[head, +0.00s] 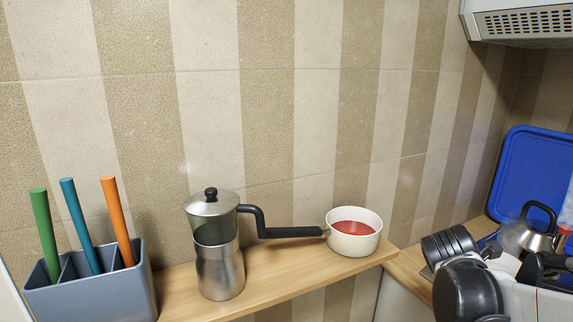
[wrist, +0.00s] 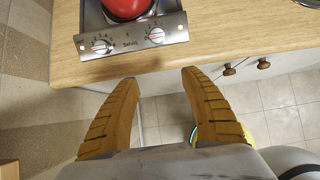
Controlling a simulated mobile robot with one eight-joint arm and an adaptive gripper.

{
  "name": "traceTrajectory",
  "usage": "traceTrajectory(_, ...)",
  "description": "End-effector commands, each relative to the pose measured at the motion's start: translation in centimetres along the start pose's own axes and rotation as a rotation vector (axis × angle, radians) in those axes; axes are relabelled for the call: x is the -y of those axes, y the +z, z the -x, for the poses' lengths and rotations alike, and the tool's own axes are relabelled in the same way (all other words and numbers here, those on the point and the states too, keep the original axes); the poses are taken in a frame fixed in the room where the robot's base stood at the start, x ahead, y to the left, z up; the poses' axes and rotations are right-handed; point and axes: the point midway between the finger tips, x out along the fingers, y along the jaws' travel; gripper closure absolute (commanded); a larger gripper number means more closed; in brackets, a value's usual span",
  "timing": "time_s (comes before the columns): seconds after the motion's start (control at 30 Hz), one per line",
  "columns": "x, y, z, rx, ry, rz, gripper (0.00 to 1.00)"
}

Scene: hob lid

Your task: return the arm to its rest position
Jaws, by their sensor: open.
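My gripper (wrist: 159,77) shows in the wrist view with its two ridged orange-yellow fingers spread apart. It is open, with nothing between the fingers. The fingertips show just below the front edge of a wooden counter (wrist: 225,45) in the picture. Beyond them is a small hob (wrist: 128,43) with two knobs on its front panel. A round red thing (wrist: 126,6) is on the hob, cut off by the picture's top edge. I cannot make out the gripper in the head view. Dark and white parts of my arm seem to fill its lower right corner.
In the head view, a wooden shelf (head: 275,281) bears a grey holder (head: 95,299) with coloured sticks, a metal moka pot (head: 219,272) and a white saucepan (head: 353,244) with red contents. A kettle (head: 539,241) and blue tray (head: 531,180) are right, below a hood (head: 523,24).

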Motion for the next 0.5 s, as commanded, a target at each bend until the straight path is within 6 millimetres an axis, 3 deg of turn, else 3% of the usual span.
traceTrajectory(0.27, -0.7, -2.8, 2.9, -0.065, 0.09, -0.333, 0.46)
traceTrajectory(0.5, -1.2, -6.3, 6.2, -0.181, 0.165, -0.73, 0.46)
